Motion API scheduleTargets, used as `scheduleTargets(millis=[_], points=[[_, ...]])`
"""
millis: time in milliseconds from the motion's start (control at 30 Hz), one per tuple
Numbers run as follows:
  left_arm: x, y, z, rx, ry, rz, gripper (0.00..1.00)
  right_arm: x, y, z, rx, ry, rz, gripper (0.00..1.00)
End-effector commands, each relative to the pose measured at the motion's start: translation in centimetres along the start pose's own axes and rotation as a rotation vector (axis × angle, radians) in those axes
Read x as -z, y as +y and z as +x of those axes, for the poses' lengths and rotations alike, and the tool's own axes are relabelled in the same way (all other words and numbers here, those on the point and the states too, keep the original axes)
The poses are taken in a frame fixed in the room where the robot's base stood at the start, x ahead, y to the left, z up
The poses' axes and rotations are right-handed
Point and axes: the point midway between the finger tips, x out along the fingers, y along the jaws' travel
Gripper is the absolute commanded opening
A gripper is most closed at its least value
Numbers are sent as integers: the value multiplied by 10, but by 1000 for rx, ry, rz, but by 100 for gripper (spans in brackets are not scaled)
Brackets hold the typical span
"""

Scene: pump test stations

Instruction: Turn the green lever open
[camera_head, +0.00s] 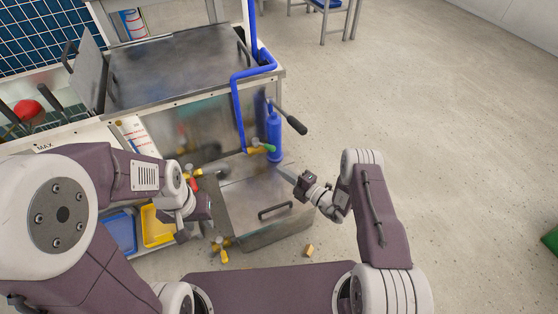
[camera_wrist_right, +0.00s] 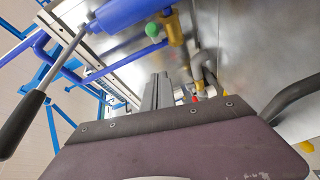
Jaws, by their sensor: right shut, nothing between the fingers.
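The green lever (camera_head: 268,147) sits on a brass valve (camera_head: 254,151) at the foot of the blue pipe, beside the blue pump cylinder (camera_head: 274,135). In the right wrist view its rounded green end (camera_wrist_right: 152,30) points out from the brass fitting (camera_wrist_right: 174,28). My right gripper (camera_head: 281,171) is shut and empty, a little below and right of the lever in the head view, apart from it. Its closed fingers (camera_wrist_right: 158,86) show below the lever in the wrist view. My left gripper (camera_head: 188,211) hangs at the left, away from the lever; its fingers are not clear.
The pump's black-handled bar (camera_head: 294,122) sticks out right of the cylinder. A steel box (camera_head: 240,198) with a handle stands below the valve. Other valves with red (camera_head: 190,170) and yellow (camera_head: 221,246) parts are nearby.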

Motion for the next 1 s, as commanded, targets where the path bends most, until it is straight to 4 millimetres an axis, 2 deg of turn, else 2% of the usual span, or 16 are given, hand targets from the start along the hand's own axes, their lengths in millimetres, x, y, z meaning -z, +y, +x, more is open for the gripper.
scheduleTargets(millis=[433, 500, 633, 800, 1000], points=[[-5, -1, 52, 0, 0, 0, 36, 0, -5, 94, -4, 3, -2, 0], [-6, -1, 62, 0, 0, 0, 36, -17, -6, 95, -5, -3, -1, 0], [-7, -1, 71, 0, 0, 0, 36, -32, -3, 98, -5, -2, -2, 0], [-8, -1, 74, 0, 0, 0, 36, -40, 0, 100, -2, -1, -1, 0], [-8, -1, 73, 0, 0, 0, 36, -40, 1, 100, -2, -1, 0, 0]])
